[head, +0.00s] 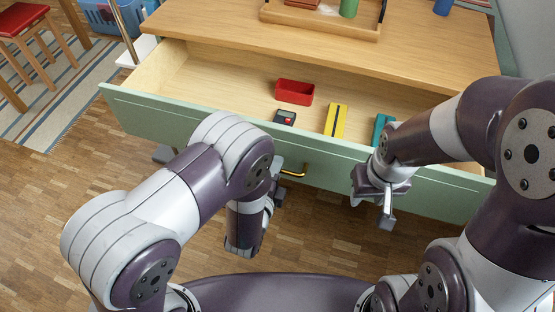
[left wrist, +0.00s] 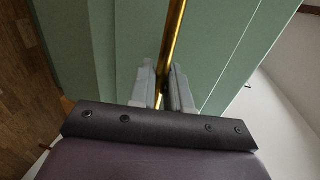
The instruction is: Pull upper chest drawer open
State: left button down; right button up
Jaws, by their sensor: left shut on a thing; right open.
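The upper drawer (head: 145,110) of the chest has a green front and stands pulled well out, with its pale wood inside showing. Its brass handle (head: 293,173) is on the middle of the front and runs between my left fingers in the left wrist view (left wrist: 174,40). My left gripper (head: 277,178) is shut on this handle; its fingers (left wrist: 163,92) lie on both sides of the bar. Part of the handle is hidden behind my left arm. My right gripper (head: 374,207) is open and empty, just in front of the right part of the drawer front.
In the drawer lie a red box (head: 294,92), a dark small device (head: 285,117), a yellow item (head: 335,121) and a teal item (head: 382,129). A wooden tray (head: 318,24) stands on the chest top (head: 220,25). A red stool (head: 22,18) is at far left.

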pick_arm(q)
jog(key=shift+s+a, duration=0.2)
jog(key=shift+s, duration=0.4)
pick_arm(e)
jog(key=shift+s+a+r, duration=0.1)
jog(key=shift+s, duration=0.15)
pick_arm(q)
jog(key=c, duration=1.3)
grip_release()
jog(key=shift+c, duration=0.2)
